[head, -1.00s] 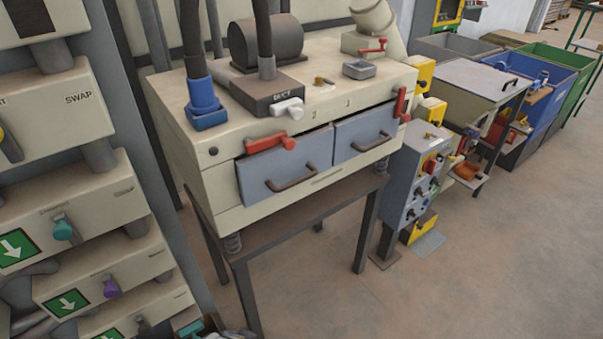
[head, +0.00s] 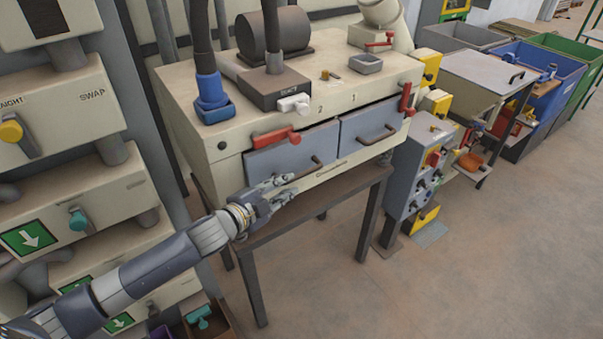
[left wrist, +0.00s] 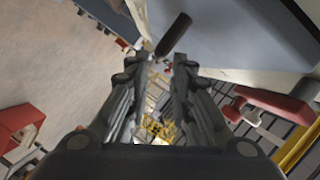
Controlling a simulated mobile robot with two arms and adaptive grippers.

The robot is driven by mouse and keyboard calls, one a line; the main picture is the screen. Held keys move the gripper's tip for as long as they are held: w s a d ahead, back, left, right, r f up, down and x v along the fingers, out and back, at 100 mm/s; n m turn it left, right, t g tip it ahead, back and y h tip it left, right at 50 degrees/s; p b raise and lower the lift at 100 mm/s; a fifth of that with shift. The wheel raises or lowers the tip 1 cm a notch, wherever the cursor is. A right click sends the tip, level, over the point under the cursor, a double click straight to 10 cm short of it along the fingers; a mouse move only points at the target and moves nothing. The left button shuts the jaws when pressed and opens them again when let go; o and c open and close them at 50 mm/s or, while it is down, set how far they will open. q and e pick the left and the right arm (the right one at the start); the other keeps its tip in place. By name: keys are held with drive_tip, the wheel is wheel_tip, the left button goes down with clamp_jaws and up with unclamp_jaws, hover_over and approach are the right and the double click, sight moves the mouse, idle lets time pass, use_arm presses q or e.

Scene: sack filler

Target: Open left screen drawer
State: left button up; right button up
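The left screen drawer (head: 292,150) has a grey-blue front in the cream machine, and it looks closed. Its dark bar handle (head: 306,171) is partly hidden by my left gripper (head: 286,187), which is in front of the drawer's lower edge. A red lever (head: 275,138) lies sideways along the drawer's top edge. In the left wrist view, my left gripper (left wrist: 165,66) has its fingers apart with nothing between them. The handle (left wrist: 174,35) lies just beyond the fingertips there, beside the drawer front (left wrist: 235,30). My right gripper is not in view.
The right drawer (head: 368,122) sits beside it, with an upright red lever (head: 405,98) at its right. A grey control box (head: 419,170) stands right of the machine. Cream cabinets (head: 85,205) stand at left. The floor (head: 480,265) at front right is clear.

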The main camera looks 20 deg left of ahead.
sight(297, 178)
use_arm(q)
drive_tip(key=p+x, duration=0.1)
drive_tip(key=x, duration=0.7)
drive_tip(key=shift+w+f+p, duration=0.1)
drive_tip(key=shift+p, duration=0.2)
clamp_jaws()
